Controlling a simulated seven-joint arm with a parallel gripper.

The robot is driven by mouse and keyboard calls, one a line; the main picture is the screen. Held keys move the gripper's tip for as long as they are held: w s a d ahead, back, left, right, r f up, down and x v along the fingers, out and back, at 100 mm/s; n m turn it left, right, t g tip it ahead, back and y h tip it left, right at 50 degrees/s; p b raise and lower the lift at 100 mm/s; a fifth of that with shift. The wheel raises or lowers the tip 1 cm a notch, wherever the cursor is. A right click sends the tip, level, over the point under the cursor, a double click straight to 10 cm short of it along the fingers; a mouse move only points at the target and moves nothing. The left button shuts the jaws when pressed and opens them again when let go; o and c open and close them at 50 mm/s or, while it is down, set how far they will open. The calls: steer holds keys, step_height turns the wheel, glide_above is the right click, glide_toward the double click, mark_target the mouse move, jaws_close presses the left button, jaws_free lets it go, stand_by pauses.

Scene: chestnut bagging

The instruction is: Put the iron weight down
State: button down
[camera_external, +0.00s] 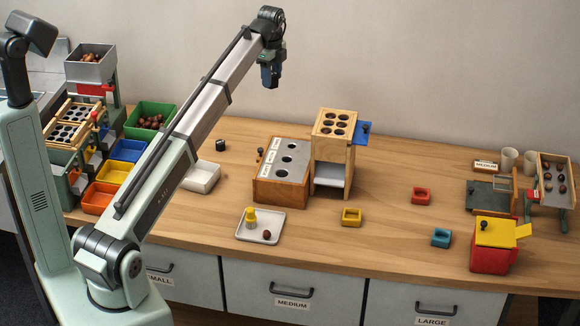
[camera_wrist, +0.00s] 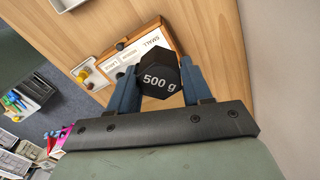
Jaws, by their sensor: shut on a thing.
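The iron weight (camera_wrist: 158,82) is a black hexagonal piece marked "500 g" in the wrist view. My gripper (camera_wrist: 160,78) is shut on it, with one blue finger on each side. In the external view my gripper (camera_external: 270,78) is high above the table, near the back wall. The weight cannot be made out there against the fingers. The wooden table (camera_external: 400,245) lies well below.
A wooden block with holes (camera_external: 281,185) and a taller holed stand (camera_external: 334,150) stand mid-table. A small black piece (camera_external: 220,145) and a white tray (camera_external: 201,177) lie left of them. A plate (camera_external: 260,237) is in front.

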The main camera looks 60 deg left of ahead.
steer(key=s+a, duration=0.4)
steer(key=a, duration=0.2)
steer(key=shift+n, duration=0.4)
steer(key=shift+w+d+f, duration=0.1)
steer(key=shift+f, duration=4.55)
steer(key=shift+w+d+f, duration=0.1)
steer(key=shift+w+f, duration=0.05)
steer(key=shift+f, duration=4.55)
steer(key=shift+w+d+f, duration=0.1)
steer(key=shift+f, duration=4.55)
steer(key=shift+f, duration=0.15)
steer(key=shift+c, duration=2.4)
jaws_free()
step_height(320, 180, up, 12)
